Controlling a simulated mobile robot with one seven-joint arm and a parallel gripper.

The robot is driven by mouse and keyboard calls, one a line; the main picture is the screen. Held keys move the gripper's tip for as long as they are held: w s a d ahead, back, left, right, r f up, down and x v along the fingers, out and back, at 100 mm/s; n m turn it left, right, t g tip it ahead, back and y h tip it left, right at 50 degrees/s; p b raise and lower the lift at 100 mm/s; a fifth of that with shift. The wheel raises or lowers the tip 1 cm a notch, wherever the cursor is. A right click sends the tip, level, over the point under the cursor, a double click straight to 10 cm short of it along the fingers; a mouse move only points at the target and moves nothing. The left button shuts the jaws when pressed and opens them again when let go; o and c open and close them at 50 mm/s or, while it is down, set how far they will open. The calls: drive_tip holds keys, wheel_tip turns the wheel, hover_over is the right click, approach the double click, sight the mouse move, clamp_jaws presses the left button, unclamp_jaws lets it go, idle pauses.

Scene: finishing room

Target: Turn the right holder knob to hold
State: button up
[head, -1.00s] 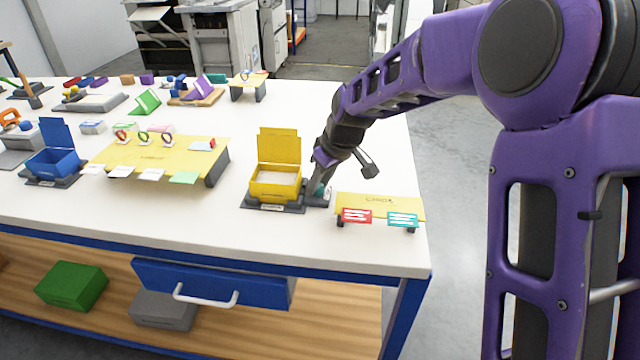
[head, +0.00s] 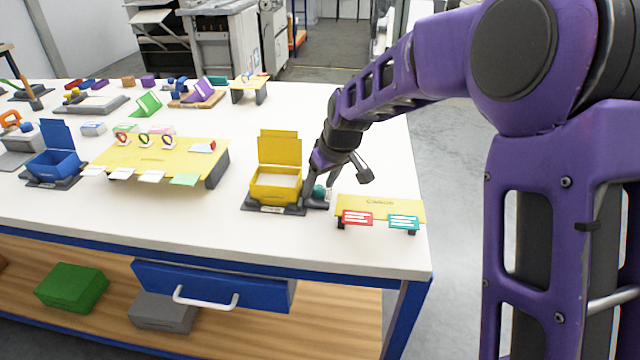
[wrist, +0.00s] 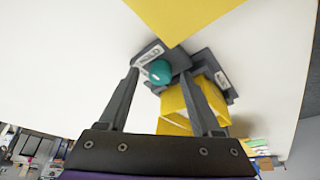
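The right holder is a yellow box (head: 276,186) with its lid standing open, on a dark base (head: 270,208). Its round teal knob (head: 319,192) sits on the base at the box's right side. In the wrist view the knob (wrist: 159,71) shows a small white mark, beside a white label (wrist: 150,54) that seems to read HOLD. My gripper (wrist: 160,73) is open, pointing down at the knob. The knob appears between the fingertips, with a visible gap on each side. I cannot tell whether the tips are down at its height.
A low yellow stand (head: 380,207) with red and teal cards is close to the right of my gripper. A blue open box (head: 55,163) and a wide yellow stand (head: 165,155) are to the left. The white tabletop (head: 330,240) in front is clear.

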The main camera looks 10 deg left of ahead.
drive_tip(key=p+v, duration=0.2)
drive_tip(key=v, duration=1.5)
drive_tip(key=shift+r, duration=0.25)
drive_tip(key=shift+w, duration=0.15)
